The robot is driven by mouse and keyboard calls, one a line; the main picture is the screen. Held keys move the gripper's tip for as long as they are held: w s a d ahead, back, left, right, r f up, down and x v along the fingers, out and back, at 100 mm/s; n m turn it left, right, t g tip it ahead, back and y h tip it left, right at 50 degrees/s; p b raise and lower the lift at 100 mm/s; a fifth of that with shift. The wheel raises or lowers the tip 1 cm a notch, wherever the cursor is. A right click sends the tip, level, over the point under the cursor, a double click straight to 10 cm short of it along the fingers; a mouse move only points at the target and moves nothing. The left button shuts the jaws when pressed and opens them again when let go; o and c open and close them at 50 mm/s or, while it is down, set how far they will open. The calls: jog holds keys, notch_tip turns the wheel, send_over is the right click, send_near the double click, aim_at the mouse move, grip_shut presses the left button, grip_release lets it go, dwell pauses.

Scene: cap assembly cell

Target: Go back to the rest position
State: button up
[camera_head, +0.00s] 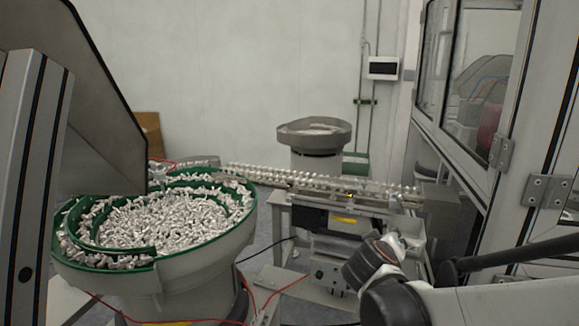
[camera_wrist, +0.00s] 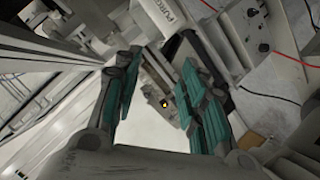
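My gripper shows in the wrist view (camera_wrist: 160,98) with its two teal-padded fingers spread apart and nothing between them. In the head view my arm comes in from the lower right, with its end (camera_head: 378,258) beside the linear feeder stand (camera_head: 330,265). The fingers cannot be made out clearly in the head view. Through the finger gap the wrist view shows grey machine parts and a small yellow spot (camera_wrist: 165,103).
A green-lined bowl feeder (camera_head: 215,255) full of small metallic parts stands at left. A feed track (camera_head: 300,180) with parts runs right from it. A second grey bowl (camera_head: 314,135) stands behind. A framed glass enclosure (camera_head: 500,150) rises at right. Red cables (camera_head: 280,290) cross the floor.

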jog(key=s+a+f+m+g+y, duration=0.1)
jog(key=s+g+y, duration=0.1)
jog(key=s, duration=1)
jog(key=s+a+f+m+g+y, duration=0.1)
jog(key=s+y, duration=0.3)
jog(key=s, duration=0.8)
jog(key=shift+s+a+f+m+g, duration=0.3)
jog(key=shift+a+m+g, duration=0.1)
jog(key=shift+a+g, duration=0.35)
jog(key=shift+w, duration=0.1)
